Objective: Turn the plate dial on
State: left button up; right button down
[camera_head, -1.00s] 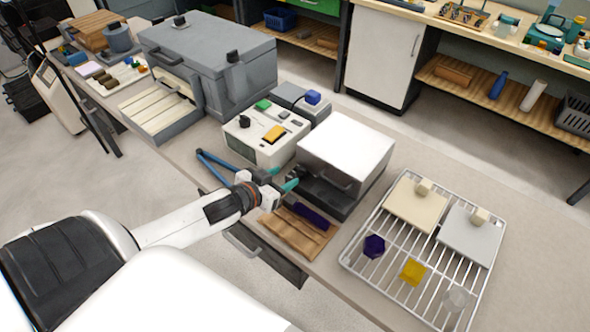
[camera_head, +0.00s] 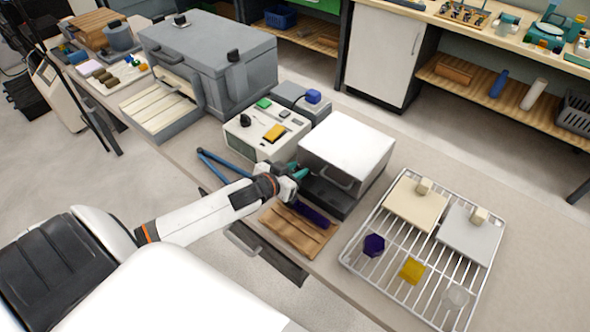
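The plate unit is a box with a white top (camera_head: 347,146) over a dark grey base (camera_head: 330,196), in the middle of the table. Its dial is not clearly visible; my gripper covers the base's left front corner. My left gripper (camera_head: 301,173) has teal fingertips and is at that corner, touching or very close to it. I cannot tell whether its fingers are apart or closed on something. My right gripper is not in view.
A white control box (camera_head: 262,150) with a black knob (camera_head: 245,120) and coloured switches stands behind left. A large grey furnace (camera_head: 205,55) is farther left. A wire rack (camera_head: 390,272) with plates and coloured pieces lies right. Blue tongs (camera_head: 222,163) and a brown wooden board (camera_head: 290,232) lie near the gripper.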

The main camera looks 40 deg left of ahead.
pick_arm(q)
jog(key=shift+r+m+h, duration=0.1)
jog(key=shift+m+h, duration=0.2)
jog(key=shift+c, duration=0.3)
jog(key=shift+a, duration=0.15)
jog(key=shift+w+a+m+h+p, duration=0.15)
jog(key=shift+m+h+p, duration=0.25)
jog(key=shift+m+h, duration=0.4)
jog(key=shift+c, duration=0.2)
jog(key=m+h, duration=0.1)
jog(key=m+g+h+b, duration=0.1)
jog(key=m+h, duration=0.1)
jog(key=shift+w+a+g, duration=0.15)
jog(key=shift+a+g, duration=0.15)
jog(key=shift+a, duration=0.1)
jog(key=shift+r+m+g+h, duration=0.1)
jog(key=shift+m+g+h, duration=0.25)
jog(key=shift+h, duration=0.35)
jog(key=shift+o, duration=0.2)
jog(key=shift+a+m+g+h, duration=0.1)
jog(key=shift+m+g+h, duration=0.15)
jog(key=shift+m+h, duration=0.3)
jog(key=shift+w+m+h, duration=0.1)
jog(key=shift+m+h, duration=0.15)
jog(key=shift+m, duration=0.05)
